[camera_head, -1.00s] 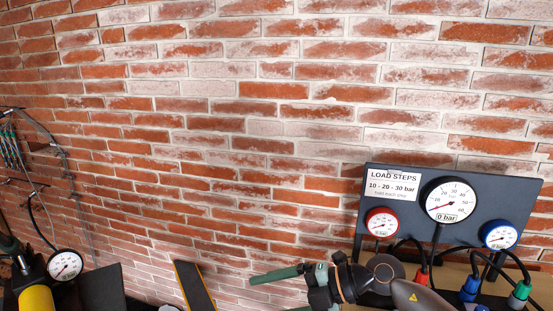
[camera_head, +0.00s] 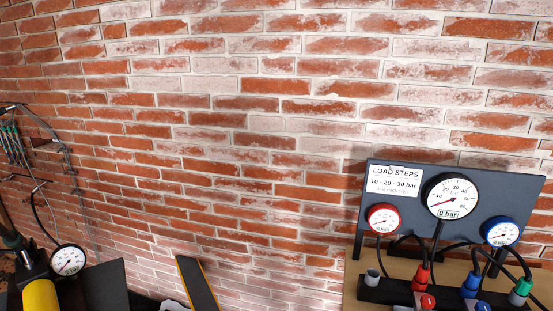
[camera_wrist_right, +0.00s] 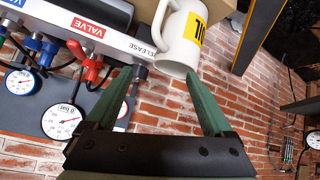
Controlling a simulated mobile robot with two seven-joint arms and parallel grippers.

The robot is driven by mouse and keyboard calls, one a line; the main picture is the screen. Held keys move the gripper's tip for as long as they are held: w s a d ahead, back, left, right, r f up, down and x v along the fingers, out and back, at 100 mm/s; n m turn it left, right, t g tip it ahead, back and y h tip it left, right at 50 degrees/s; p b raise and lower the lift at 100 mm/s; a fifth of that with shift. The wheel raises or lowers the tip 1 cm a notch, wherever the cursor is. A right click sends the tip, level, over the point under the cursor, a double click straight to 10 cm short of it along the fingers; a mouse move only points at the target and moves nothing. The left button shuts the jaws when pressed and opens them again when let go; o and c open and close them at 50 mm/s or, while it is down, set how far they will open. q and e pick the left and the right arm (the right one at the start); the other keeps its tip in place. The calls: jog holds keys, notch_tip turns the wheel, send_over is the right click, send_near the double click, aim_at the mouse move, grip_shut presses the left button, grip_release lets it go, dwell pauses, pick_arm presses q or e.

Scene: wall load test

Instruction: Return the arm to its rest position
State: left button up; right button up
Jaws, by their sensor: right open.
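My right gripper (camera_wrist_right: 158,75) shows in the right wrist view with two green fingers spread apart and nothing held between them. A white mug (camera_wrist_right: 180,42) with a yellow label lies in line with the space between the fingertips, beyond them; I cannot tell how far away it is. My right arm is out of the head view. My left gripper is in neither view.
The gauge panel (camera_head: 408,207) stands at the right by the brick wall (camera_head: 230,130), its large dial tagged 0 bar. Red (camera_head: 422,276) and blue (camera_head: 471,286) hose couplings sit before it. A yellow cylinder (camera_head: 40,297) with a gauge (camera_head: 68,260) stands at lower left.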

jog(key=s+f+g+y, duration=0.1)
jog(key=s+f+g, duration=0.2)
jog(key=s, duration=0.4)
jog(key=s+f+g, duration=0.3)
jog(key=s, duration=0.4)
jog(key=w+a+f+t+y, duration=0.1)
jog(key=w+a+f+t, duration=0.1)
jog(key=f, duration=0.3)
jog(key=w+a+f+t+y, duration=0.1)
jog(key=w+a+f+t, duration=0.1)
jog(key=f, duration=0.3)
jog(key=shift+a+f+t, duration=0.2)
jog(key=shift+f+t, duration=0.1)
jog(key=shift+t, duration=0.4)
